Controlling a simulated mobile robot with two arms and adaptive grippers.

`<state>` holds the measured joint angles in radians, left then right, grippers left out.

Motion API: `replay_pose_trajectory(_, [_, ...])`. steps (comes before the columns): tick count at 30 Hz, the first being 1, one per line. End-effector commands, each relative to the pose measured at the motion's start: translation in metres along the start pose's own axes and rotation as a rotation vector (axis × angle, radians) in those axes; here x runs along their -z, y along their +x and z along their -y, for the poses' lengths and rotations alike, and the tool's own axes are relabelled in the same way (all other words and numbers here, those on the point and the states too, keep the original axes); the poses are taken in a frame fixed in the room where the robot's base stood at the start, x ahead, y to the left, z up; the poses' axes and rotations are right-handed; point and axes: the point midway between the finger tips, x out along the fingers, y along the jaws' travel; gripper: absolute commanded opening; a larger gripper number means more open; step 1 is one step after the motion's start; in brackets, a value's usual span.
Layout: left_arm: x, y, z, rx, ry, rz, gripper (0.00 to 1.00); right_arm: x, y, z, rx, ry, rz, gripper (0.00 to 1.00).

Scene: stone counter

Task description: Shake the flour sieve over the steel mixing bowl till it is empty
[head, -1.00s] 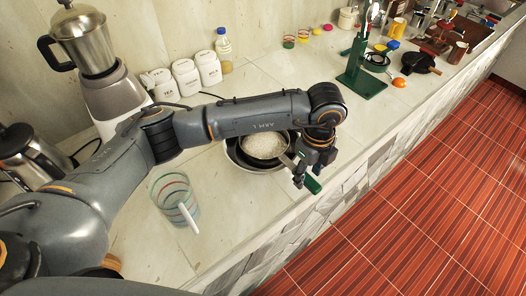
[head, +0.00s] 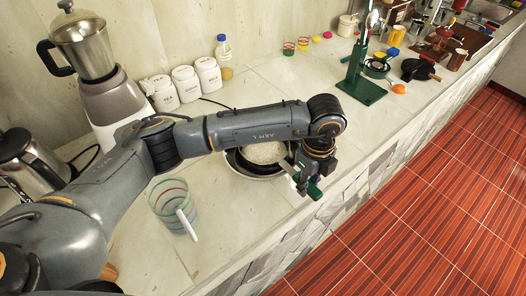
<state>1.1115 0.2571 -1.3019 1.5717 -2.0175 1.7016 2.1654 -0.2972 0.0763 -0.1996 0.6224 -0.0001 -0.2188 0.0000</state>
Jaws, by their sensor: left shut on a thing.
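My left gripper (head: 305,182) is shut on the green handle (head: 315,190) of the flour sieve at the front part of the counter. The sieve (head: 265,153) shows a white, grainy load and lies over the steel mixing bowl (head: 252,175). My left forearm hides the far side of both. The bowl's near rim shows below the sieve; its inside looks dark. I cannot tell how much flour is in the bowl. My right gripper is not in view.
A striped glass (head: 172,204) with a white stick stands left of the bowl. A blender (head: 92,75), white canisters (head: 186,83) and a bottle (head: 224,55) stand by the wall. A green stand (head: 362,85) is farther right. The counter's front edge is close to the gripper.

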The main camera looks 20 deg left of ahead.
Motion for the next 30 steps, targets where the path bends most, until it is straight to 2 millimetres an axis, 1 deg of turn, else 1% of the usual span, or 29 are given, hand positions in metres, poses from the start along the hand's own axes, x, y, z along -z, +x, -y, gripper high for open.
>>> replay_pose_trajectory(1, [-0.001, -0.004, 0.001, 0.002, 0.0, 0.001, 0.0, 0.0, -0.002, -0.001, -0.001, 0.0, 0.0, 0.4])
replay_pose_trajectory(9, [-0.001, -0.015, 0.001, 0.002, -0.001, 0.001, 0.0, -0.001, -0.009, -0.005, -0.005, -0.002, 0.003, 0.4])
replay_pose_trajectory(30, [0.0, -0.043, 0.001, 0.003, 0.0, 0.001, 0.0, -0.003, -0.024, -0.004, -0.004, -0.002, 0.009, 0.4])
